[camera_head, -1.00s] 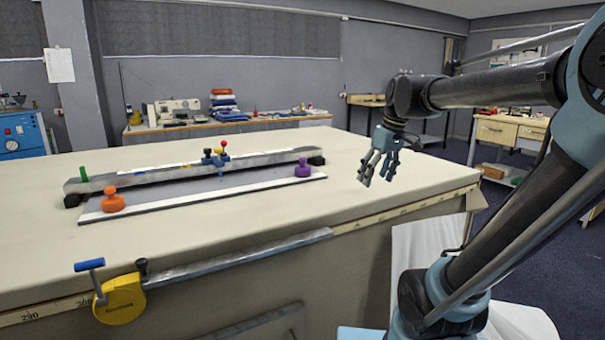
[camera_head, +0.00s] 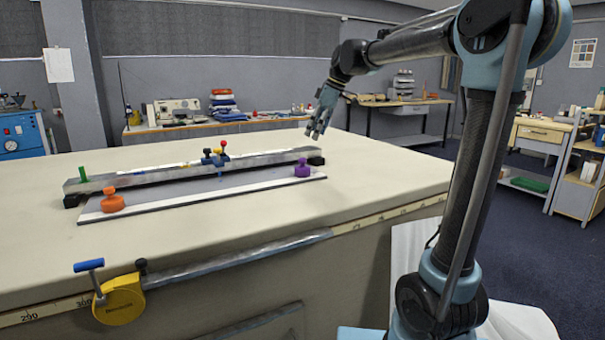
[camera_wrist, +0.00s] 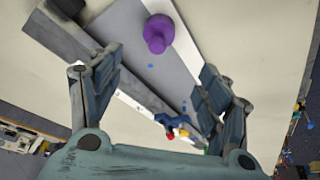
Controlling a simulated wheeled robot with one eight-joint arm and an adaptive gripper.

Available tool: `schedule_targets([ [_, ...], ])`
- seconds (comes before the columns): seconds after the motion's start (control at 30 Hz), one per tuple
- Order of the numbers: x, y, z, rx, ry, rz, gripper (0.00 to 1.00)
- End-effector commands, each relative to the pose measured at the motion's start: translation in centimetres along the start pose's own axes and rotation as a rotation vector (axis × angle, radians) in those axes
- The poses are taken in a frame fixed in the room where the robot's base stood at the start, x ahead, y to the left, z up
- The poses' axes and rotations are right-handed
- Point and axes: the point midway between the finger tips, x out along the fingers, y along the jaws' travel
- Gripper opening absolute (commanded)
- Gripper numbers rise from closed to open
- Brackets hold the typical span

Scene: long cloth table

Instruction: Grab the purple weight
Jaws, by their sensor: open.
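The purple weight (camera_head: 302,168) stands on the right end of a white strip on the cloth table. It is a round weight with a knob on top. In the wrist view the purple weight (camera_wrist: 158,33) shows at the top, beyond and between the spread fingers. My gripper (camera_head: 316,131) is open and empty, above the table and just up and right of the weight, apart from it. The open fingers also show in the wrist view (camera_wrist: 155,85).
A long metal rail (camera_head: 130,179) lies behind the white strip (camera_head: 230,193), with a blue clamp with coloured knobs (camera_head: 215,157) on it. An orange weight (camera_head: 112,201) stands on the strip's left end. A yellow crank device (camera_head: 120,300) is on the front edge. The table's right part is clear.

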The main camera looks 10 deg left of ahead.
Motion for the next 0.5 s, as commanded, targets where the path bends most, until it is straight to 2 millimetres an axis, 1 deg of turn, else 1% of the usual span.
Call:
schedule_targets([
  [0.03,1.0,0.0,0.0,-0.001,0.0,0.0,0.7],
  [0.3,5.8,0.0,0.0,0.0,-0.001,0.0,0.7],
  [0.5,8.6,0.0,0.1,-0.001,-0.001,0.0,0.7],
])
